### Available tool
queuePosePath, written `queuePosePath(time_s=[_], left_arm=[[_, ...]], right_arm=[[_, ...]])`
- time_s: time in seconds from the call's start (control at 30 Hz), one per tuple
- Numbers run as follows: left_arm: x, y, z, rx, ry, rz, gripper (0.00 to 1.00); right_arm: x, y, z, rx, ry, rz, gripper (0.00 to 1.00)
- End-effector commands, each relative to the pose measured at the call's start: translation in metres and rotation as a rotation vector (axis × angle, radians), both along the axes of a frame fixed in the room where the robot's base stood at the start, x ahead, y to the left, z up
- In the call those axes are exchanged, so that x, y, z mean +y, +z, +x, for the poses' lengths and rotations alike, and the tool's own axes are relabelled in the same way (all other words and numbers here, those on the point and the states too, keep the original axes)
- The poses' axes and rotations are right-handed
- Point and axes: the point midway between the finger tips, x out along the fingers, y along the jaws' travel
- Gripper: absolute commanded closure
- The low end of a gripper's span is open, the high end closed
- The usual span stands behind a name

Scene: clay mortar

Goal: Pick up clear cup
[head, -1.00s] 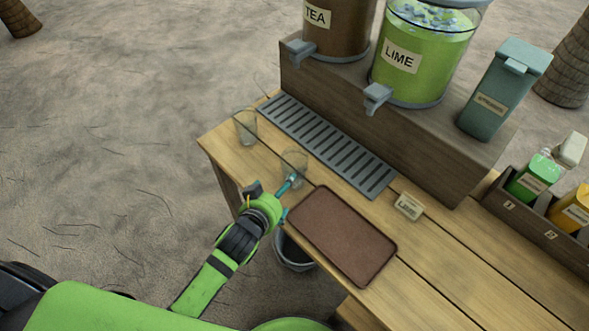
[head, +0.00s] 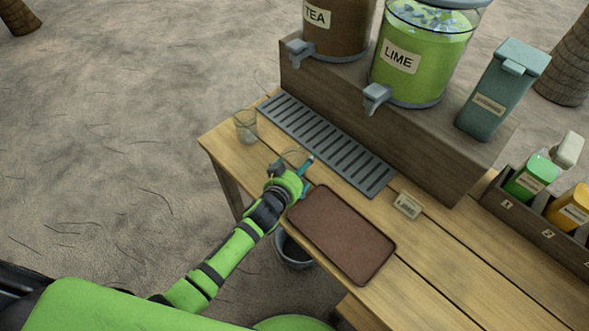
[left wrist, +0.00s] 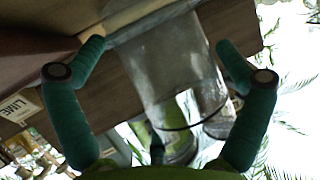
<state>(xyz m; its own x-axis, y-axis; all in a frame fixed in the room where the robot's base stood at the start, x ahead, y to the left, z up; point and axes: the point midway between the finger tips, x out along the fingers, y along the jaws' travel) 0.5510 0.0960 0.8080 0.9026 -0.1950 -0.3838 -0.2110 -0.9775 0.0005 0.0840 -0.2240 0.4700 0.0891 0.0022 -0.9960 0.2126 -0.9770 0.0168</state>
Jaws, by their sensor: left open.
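A clear cup (head: 293,156) stands on the wooden table beside the drip grate, partly hidden behind my left gripper (head: 291,170). In the left wrist view, which looks tilted, this clear cup (left wrist: 165,70) lies between the two open teal fingers of my left gripper (left wrist: 160,48). There is a visible gap on each side, and the fingers do not appear closed on it. A second clear cup (head: 245,126) stands farther left near the table's corner. My right gripper is not in view.
A slotted drip grate (head: 325,145) lies behind the cups, below the tea (head: 337,30) and lime (head: 420,65) dispensers. A brown tray (head: 342,235) lies just right of my gripper. A small label card (head: 407,205) and a bottle caddy (head: 530,228) are farther right.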

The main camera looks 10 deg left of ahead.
Motion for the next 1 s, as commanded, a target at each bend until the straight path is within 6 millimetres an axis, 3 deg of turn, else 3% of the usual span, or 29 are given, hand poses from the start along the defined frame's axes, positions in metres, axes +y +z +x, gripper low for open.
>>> queuePosePath(time_s=[0.13,0.17,0.27,0.73,1.0], left_arm=[[0.000,0.000,0.000,0.000,0.000,0.000,0.00],[0.000,0.000,0.000,0.000,0.000,0.000,0.04],[0.000,0.000,0.000,0.000,0.000,0.000,0.43],[0.001,0.005,0.000,-0.002,0.000,0.000,0.44],[0.000,0.039,0.001,-0.006,-0.001,-0.001,0.44]], right_arm=[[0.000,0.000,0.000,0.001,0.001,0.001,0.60],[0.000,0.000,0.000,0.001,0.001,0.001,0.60],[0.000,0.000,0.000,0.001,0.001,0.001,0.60],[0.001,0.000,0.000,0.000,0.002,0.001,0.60],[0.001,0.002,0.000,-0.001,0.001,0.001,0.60]])
